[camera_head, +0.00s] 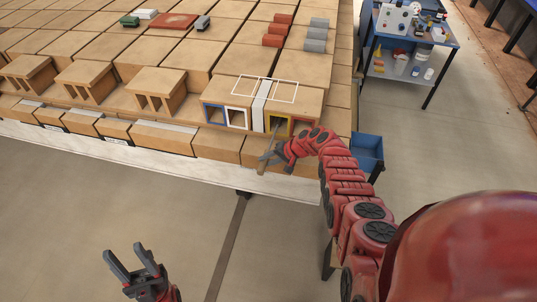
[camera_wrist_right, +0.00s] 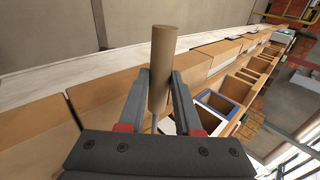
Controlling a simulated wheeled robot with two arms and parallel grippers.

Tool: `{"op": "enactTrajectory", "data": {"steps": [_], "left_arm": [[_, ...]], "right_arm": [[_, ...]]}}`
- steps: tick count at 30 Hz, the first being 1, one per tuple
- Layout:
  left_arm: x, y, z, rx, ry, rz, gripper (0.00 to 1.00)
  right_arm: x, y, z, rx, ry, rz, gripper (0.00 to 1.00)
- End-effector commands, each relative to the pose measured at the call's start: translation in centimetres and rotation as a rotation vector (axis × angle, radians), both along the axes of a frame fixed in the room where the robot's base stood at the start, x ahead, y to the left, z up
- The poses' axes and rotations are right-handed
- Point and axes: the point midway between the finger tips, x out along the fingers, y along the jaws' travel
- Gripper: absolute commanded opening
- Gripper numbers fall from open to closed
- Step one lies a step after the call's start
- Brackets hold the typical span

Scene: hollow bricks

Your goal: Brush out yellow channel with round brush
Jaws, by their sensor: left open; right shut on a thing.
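The yellow channel (camera_head: 270,124) is the yellow-framed opening in the front of a hollow brick near the right end of the row. My right gripper (camera_head: 274,156) is just in front of and below it. In the right wrist view, that gripper (camera_wrist_right: 160,92) is shut on the tan cylindrical handle of the round brush (camera_wrist_right: 163,48). A thin rod runs from the handle, and in the head view it seems to reach up to the yellow opening. The bristles are not visible, and I cannot tell how deep they are. My left gripper (camera_head: 133,262) is open and empty, low over the floor.
Blue (camera_head: 207,113) and white (camera_head: 236,118) framed openings lie left of a pale band (camera_head: 259,108); a red-framed opening (camera_head: 303,124) lies to the right. Other hollow bricks (camera_head: 86,80) stand further left. A blue bin (camera_head: 368,150) hangs at the right end. The floor in front is clear.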

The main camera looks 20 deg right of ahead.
Motion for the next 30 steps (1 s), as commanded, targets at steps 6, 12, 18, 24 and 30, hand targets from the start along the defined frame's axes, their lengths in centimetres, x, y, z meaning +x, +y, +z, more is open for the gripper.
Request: {"op": "enactTrajectory", "data": {"steps": [6, 12, 18, 24, 30], "left_arm": [[0.0, 0.0, 2.1, 0.000, 0.000, 0.000, 0.50], [0.0, 0.0, 3.7, 0.000, 0.000, 0.000, 0.50], [0.0, 0.0, 5.2, 0.000, 0.000, 0.000, 0.50], [0.0, 0.0, 6.6, 0.000, 0.000, 0.000, 0.50], [0.0, 0.0, 6.9, 0.000, 0.000, 0.000, 0.50]], "right_arm": [[-1.2, 0.8, 0.2, 0.002, 0.004, 0.000, 0.00], [-2.2, 1.4, 0.3, 0.001, 0.001, 0.000, 0.00], [-3.3, 2.2, 0.3, 0.001, 0.003, 0.000, 0.00], [-4.5, 3.0, 0.3, 0.000, 0.002, 0.000, 0.00], [-5.0, 3.3, 0.0, 0.001, 0.002, -0.001, 0.00]]}}
